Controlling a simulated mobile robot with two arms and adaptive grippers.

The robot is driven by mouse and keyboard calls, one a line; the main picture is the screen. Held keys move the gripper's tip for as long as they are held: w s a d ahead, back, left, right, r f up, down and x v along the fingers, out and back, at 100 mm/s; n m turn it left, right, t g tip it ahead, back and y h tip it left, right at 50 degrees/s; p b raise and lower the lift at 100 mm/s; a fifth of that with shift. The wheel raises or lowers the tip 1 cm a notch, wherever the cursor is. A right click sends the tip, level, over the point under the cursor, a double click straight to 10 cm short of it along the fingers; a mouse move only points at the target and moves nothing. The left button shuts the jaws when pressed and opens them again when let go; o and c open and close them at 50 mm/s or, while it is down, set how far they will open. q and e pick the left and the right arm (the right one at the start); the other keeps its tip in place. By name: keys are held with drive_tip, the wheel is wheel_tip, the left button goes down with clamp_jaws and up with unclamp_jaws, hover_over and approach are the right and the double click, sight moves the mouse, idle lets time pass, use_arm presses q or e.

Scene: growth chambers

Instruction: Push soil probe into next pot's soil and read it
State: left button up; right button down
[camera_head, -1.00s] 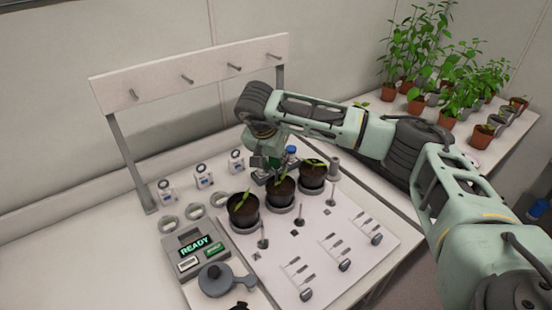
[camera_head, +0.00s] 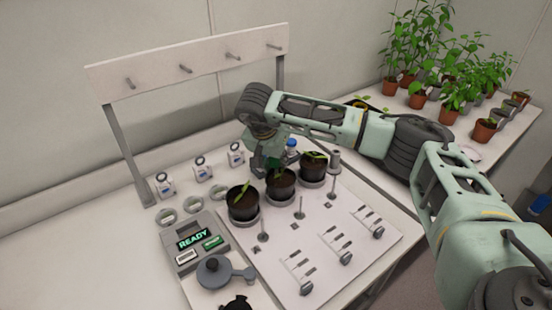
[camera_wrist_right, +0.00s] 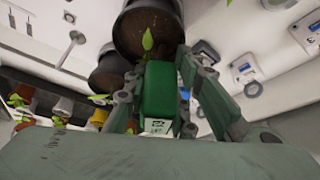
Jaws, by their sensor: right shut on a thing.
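Three dark pots with seedlings stand in grey saucers in a row: left pot (camera_head: 243,205), middle pot (camera_head: 280,186) and right pot (camera_head: 314,168). My right gripper (camera_head: 262,163) is just behind the left and middle pots. It is shut on the green soil probe (camera_wrist_right: 158,92), whose body and small display show in the wrist view. The display's digits are too small to read surely. The probe points toward the soil of a pot (camera_wrist_right: 149,30) there. The probe's tip is hidden, so I cannot tell whether it is in the soil. My left gripper is out of view.
A console (camera_head: 194,239) reading READY stands left of the white board (camera_head: 330,215), which holds small posts and labelled tools. A blue-capped bottle (camera_head: 291,145) stands behind the pots. A peg rail (camera_head: 190,60) stands behind. Potted plants fill the right bench.

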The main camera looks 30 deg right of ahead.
idle(0.4)
drive_tip(key=c, duration=1.4)
unclamp_jaws()
drive_tip(key=shift+r, duration=0.1)
